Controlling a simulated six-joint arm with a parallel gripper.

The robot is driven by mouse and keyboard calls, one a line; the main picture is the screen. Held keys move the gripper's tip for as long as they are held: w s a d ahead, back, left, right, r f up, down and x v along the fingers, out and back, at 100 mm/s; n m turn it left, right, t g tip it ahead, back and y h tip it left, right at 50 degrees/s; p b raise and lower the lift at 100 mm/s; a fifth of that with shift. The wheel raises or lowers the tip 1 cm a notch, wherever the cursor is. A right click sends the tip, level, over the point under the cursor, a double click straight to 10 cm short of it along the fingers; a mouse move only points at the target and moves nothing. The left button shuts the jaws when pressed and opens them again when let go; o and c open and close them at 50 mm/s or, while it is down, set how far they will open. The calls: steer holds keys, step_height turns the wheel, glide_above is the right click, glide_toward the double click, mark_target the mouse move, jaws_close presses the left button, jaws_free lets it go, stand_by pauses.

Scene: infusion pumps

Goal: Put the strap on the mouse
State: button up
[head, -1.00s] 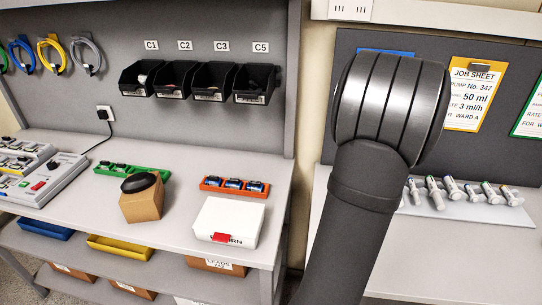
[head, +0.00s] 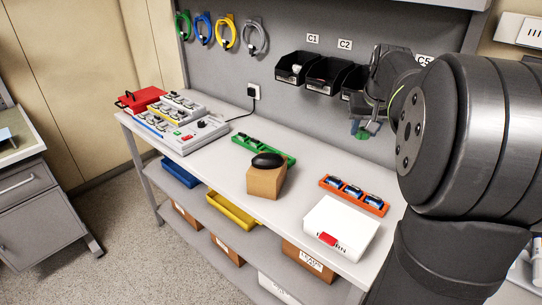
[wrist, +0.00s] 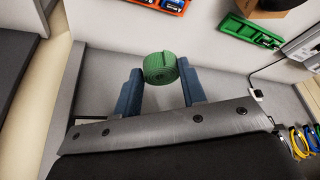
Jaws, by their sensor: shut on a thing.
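My gripper (head: 366,129) is in the air in front of the back panel, right of the middle of the head view. In the wrist view its two blue fingers (wrist: 160,82) are shut on a green rolled strap (wrist: 160,67), held at the fingertips. The strap shows only as a small green patch in the head view (head: 359,133). The black mouse (head: 267,160) lies on top of a brown cardboard block (head: 265,182) on the bench, left of and below my gripper. A dark edge of the mouse shows at the top right of the wrist view (wrist: 282,4).
A green tray (head: 247,142) is behind the block. An orange tray (head: 374,205) with blue items and a white box (head: 341,229) stand to its right. Black bins (head: 328,75) hang behind, near my gripper. A grey device (head: 197,137) is at the left.

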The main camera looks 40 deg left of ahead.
steer(key=s+a+n, duration=0.3)
steer(key=s+a, duration=0.3)
steer(key=a, duration=0.8)
steer(key=g, duration=0.1)
glide_toward(267, 154)
steer(key=shift+w+a+f+y, duration=0.1)
steer(key=shift+w+f+y, duration=0.3)
steer(key=shift+w+f, duration=0.3)
steer(key=shift+a+f, duration=0.25)
steer(key=shift+a, duration=0.1)
steer(key=shift+f, duration=1.85)
steer(key=shift+f, duration=0.15)
steer(key=o, duration=0.9)
